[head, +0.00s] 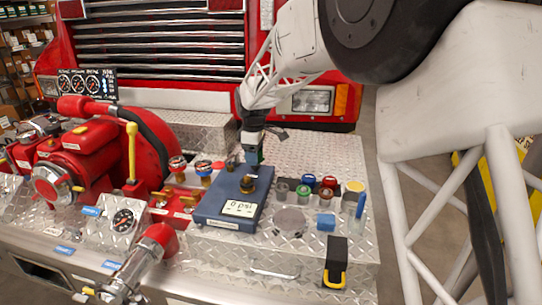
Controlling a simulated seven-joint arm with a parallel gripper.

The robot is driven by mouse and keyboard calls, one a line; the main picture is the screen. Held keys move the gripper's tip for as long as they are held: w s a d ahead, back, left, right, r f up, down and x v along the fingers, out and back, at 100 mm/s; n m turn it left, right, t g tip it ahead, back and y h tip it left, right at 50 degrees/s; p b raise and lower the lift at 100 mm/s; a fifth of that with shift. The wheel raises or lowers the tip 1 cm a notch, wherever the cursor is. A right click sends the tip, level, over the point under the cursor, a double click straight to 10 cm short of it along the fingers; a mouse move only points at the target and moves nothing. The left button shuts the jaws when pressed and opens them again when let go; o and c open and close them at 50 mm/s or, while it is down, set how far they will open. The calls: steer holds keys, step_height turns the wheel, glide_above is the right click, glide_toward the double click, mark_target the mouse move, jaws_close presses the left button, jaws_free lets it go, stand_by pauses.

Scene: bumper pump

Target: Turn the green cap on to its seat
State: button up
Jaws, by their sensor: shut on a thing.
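My gripper (253,155) points down above the back of a blue box (218,205). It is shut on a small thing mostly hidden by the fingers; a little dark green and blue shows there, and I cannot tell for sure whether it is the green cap.
Blue (308,180), red (329,182) and yellow-topped (354,187) pieces stand close together at right. A blue block (325,223) and a black-and-yellow item (335,264) lie nearer. Red pump parts (90,155) and valves crowd the left. The tread plate behind the pieces (315,150) is clear.

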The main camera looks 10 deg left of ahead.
mark_target(247, 177)
steer(key=shift+s+a+r, duration=0.35)
steer(key=shift+s+a, duration=0.25)
steer(key=shift+s, duration=0.1)
steer(key=shift+s+a+r, duration=0.35)
steer(key=shift+s+a, duration=0.2)
steer(key=shift+s, duration=0.15)
steer(key=shift+f, duration=0.15)
steer(key=shift+f, duration=2.25)
steer(key=shift+f, duration=1.6)
stand_by(1.3)
steer(key=m, duration=0.5)
steer(key=shift+r, duration=0.1)
stand_by(0.4)
